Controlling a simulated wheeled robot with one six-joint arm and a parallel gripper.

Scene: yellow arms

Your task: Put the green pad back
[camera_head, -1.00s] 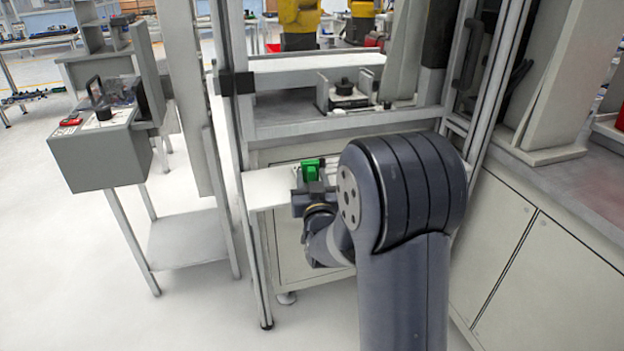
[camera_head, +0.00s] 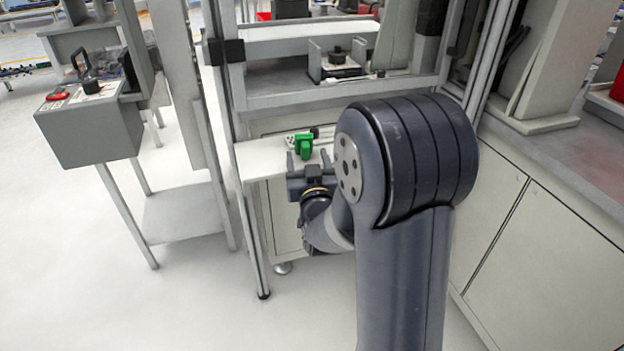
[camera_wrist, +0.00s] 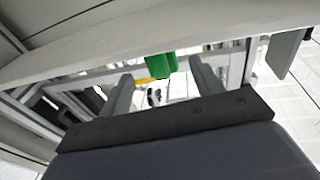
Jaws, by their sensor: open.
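The green pad (camera_head: 304,144) stands on the white shelf (camera_head: 262,160) at the front of the frame, near small fittings. My gripper (camera_head: 307,160) is on the near side of the pad, with its two fingers open and pointing toward it. In the wrist view the green pad (camera_wrist: 161,66) shows ahead of the fingers, roughly in line with the gap between my gripper's fingertips (camera_wrist: 158,78). The pad looks apart from both fingers, and nothing is between them. The pad's lower part is hard to make out.
A grey control box (camera_head: 90,130) with a red button is on the left. A metal post (camera_head: 236,130) rises beside the shelf. A block with a black knob (camera_head: 337,62) sits on the ledge behind. Cabinets (camera_head: 545,260) are on the right. Open floor lies at front left.

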